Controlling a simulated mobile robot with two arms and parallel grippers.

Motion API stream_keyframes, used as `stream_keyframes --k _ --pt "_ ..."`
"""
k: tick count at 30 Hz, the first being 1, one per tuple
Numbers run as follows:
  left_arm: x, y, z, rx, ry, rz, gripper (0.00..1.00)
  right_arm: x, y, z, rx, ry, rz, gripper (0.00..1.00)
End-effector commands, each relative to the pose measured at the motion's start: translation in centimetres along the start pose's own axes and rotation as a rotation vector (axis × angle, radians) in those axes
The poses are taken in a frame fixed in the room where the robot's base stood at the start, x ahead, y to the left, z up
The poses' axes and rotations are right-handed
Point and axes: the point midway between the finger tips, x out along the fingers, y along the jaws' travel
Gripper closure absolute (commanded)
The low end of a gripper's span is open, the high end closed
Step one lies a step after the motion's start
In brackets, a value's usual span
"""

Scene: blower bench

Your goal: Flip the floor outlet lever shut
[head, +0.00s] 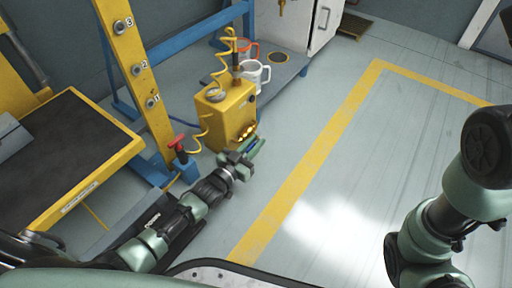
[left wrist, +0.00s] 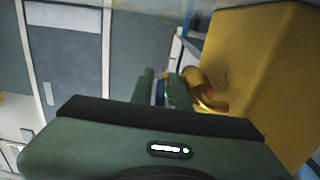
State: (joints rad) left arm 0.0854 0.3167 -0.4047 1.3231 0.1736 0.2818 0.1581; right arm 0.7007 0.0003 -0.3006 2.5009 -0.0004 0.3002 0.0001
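The yellow box (head: 222,116) stands on the floor, with brass outlet fittings (head: 247,133) low on its right side. A brass outlet also shows in the left wrist view (left wrist: 207,92), just right of my fingers. My left gripper (head: 254,148) is low in front of these fittings; its green fingers also show in the left wrist view (left wrist: 160,90). A small blue piece (left wrist: 158,92) shows between the fingers; I cannot tell whether it is the lever or whether the fingers touch it. My right gripper is out of the head view.
A yellow coiled hose (head: 223,62) rises from the box. A white mug (head: 252,77) and an orange mug (head: 247,49) stand behind it on a low grey platform (head: 290,70). A red-handled tool (head: 178,141) is at left. The floor to the right is clear.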

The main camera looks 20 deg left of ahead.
Motion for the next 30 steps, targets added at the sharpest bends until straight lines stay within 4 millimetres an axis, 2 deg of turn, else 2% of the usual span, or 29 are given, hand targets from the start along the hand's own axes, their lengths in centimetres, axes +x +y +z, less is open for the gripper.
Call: stream_keyframes --k 10,11,12,30 --pt "0.5 0.04 -0.09 0.0 0.0 0.0 0.84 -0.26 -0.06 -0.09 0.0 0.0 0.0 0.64" --pt "0.49 0.04 -0.09 0.0 0.0 0.0 0.89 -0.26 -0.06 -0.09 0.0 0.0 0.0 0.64" --pt "0.49 0.04 -0.09 0.0 0.0 0.0 1.0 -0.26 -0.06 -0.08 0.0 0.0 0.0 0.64" --pt "0.44 0.05 -0.01 0.0 -0.001 0.001 1.0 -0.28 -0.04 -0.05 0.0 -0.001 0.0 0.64"
